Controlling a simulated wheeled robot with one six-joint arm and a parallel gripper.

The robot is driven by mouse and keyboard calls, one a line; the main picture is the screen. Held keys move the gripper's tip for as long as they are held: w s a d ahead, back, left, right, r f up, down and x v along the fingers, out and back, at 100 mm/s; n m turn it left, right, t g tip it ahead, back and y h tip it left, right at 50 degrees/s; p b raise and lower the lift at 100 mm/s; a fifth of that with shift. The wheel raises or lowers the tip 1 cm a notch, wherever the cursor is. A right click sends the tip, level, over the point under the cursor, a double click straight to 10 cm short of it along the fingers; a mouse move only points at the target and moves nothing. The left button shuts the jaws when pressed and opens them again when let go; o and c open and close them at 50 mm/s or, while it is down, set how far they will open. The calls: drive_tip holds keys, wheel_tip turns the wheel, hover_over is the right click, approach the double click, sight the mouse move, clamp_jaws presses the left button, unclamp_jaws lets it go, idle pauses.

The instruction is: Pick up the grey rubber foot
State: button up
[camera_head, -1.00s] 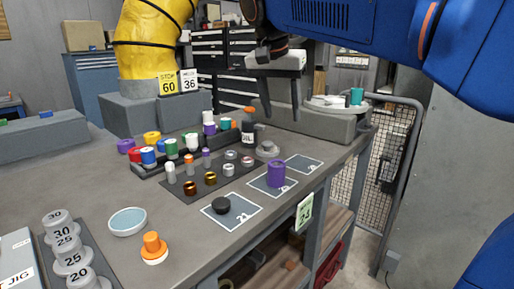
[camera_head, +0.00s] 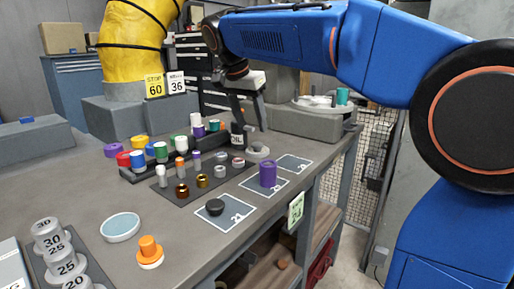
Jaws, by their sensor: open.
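A grey, round, stepped piece (camera_head: 258,151), which looks like the grey rubber foot, sits on the bench beside the far right corner of the dark mat. My gripper (camera_head: 250,124) hangs above and near it with its two dark fingers apart and nothing between them. The fingers point down and overlap the area of a dark bottle marked "OIL" (camera_head: 238,138); I cannot tell the exact gap. A black low disc (camera_head: 215,207) lies on a nearer numbered square.
A purple cylinder (camera_head: 268,174) stands on the middle square. The dark mat (camera_head: 208,187) holds several small rings and pegs. A rack of coloured caps (camera_head: 137,173) stands behind it. A grey block (camera_head: 305,122) is at the far right.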

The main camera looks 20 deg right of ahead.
sight(257, 144)
drive_tip(key=shift+x, duration=3.95)
drive_tip(key=shift+w, duration=0.15)
drive_tip(key=c, duration=1.1)
